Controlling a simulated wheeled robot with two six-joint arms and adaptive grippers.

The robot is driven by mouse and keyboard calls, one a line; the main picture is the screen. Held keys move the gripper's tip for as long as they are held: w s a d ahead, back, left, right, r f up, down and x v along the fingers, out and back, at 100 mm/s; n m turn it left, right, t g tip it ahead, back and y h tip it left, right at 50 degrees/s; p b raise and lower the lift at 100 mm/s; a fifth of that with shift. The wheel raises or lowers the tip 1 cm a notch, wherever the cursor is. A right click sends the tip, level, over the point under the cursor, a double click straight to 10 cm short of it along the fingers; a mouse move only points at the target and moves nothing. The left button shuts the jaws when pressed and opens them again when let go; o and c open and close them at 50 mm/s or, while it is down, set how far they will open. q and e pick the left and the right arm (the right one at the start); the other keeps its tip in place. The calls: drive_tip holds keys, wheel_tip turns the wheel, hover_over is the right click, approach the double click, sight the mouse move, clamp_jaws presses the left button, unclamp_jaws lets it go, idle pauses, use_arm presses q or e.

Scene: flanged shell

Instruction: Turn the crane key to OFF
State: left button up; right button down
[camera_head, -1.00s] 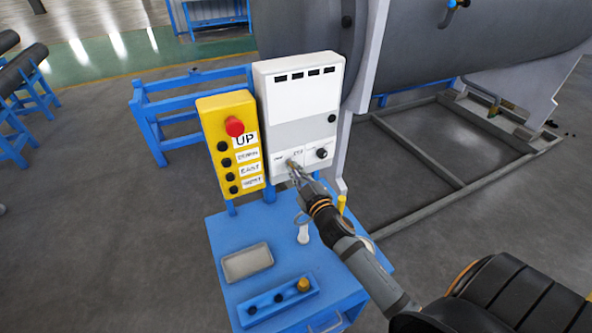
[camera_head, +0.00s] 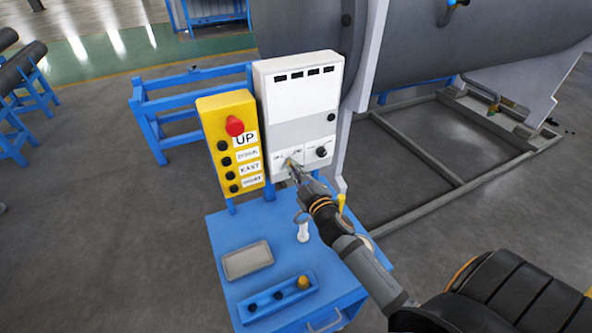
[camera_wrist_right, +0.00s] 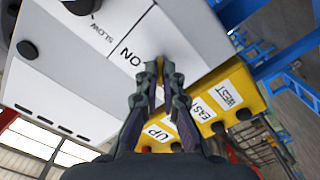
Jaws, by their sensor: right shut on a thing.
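The white control panel (camera_head: 300,105) stands upright behind a blue cart, with small labels along its lower edge. My right gripper (camera_head: 293,166) reaches its lower left part, where the crane key sits. In the right wrist view the fingertips (camera_wrist_right: 161,68) are closed together against the panel face, around a small brass-coloured piece (camera_wrist_right: 160,60) that looks like the key. The fingers hide most of it, so its exact angle cannot be told. The ON label (camera_wrist_right: 131,55) shows beside the fingertips. My left gripper is out of view.
A yellow button box (camera_head: 229,145) with a red knob (camera_head: 234,126) stands close to the left of the panel. A black knob (camera_head: 321,152) is right of the key. The blue cart (camera_head: 222,232) holds a grey tray (camera_head: 247,260) and a blue block (camera_head: 278,300).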

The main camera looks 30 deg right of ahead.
drive_tip(key=c, duration=1.5)
unclamp_jaws()
drive_tip(key=s, duration=1.2)
drive_tip(key=shift+a, duration=0.4)
